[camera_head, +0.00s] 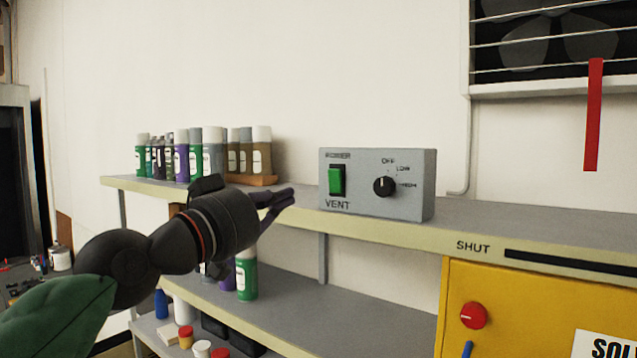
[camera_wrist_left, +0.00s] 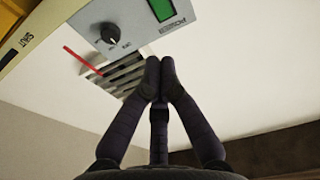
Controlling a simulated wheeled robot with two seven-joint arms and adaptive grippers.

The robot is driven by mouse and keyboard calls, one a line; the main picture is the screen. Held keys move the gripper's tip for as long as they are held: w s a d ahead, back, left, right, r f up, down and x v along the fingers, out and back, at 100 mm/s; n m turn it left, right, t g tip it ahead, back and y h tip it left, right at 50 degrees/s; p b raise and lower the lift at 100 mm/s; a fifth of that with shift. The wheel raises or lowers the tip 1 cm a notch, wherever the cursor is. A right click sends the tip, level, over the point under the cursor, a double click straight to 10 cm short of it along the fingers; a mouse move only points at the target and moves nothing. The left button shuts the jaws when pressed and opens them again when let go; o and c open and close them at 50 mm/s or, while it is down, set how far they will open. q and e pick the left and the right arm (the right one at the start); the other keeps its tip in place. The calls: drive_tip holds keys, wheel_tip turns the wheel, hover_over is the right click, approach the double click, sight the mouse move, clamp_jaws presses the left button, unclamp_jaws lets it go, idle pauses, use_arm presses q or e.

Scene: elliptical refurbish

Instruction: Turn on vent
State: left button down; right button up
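The grey vent control box (camera_head: 415,160) stands on the upper shelf. It has a green rocker switch (camera_head: 337,181) under the word POWER and a black knob (camera_head: 384,187) among the labels OFF, LOW and HIGH. The knob's white mark points up, near OFF. In the left wrist view the switch (camera_wrist_left: 161,9) and knob (camera_wrist_left: 110,33) lie ahead of the fingers. My left gripper (camera_head: 291,194) is left of the box, apart from it. Its fingertips (camera_wrist_left: 160,72) are together and hold nothing. The vent fan (camera_head: 545,38) is at upper right; a red strip (camera_head: 594,115) hangs straight below it. My right gripper is out of view.
Several spray cans (camera_head: 205,153) stand on the shelf left of the box. A yellow cabinet (camera_head: 510,300) with a red knob (camera_head: 473,315) is below right. Lower shelves (camera_head: 330,305) hold more cans and jars. The shelf right of the box is clear.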

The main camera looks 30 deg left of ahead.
sight(337, 174)
use_arm(q)
drive_tip(key=w+p, duration=0.1)
drive_tip(key=w, duration=0.3)
drive_tip(key=w+r+p, duration=0.1)
drive_tip(key=w, duration=0.4)
drive_tip(key=w+d+r+p, duration=0.1)
drive_tip(key=w, duration=0.3)
drive_tip(key=shift+w+r, duration=0.1)
drive_tip(key=shift+w, duration=0.2)
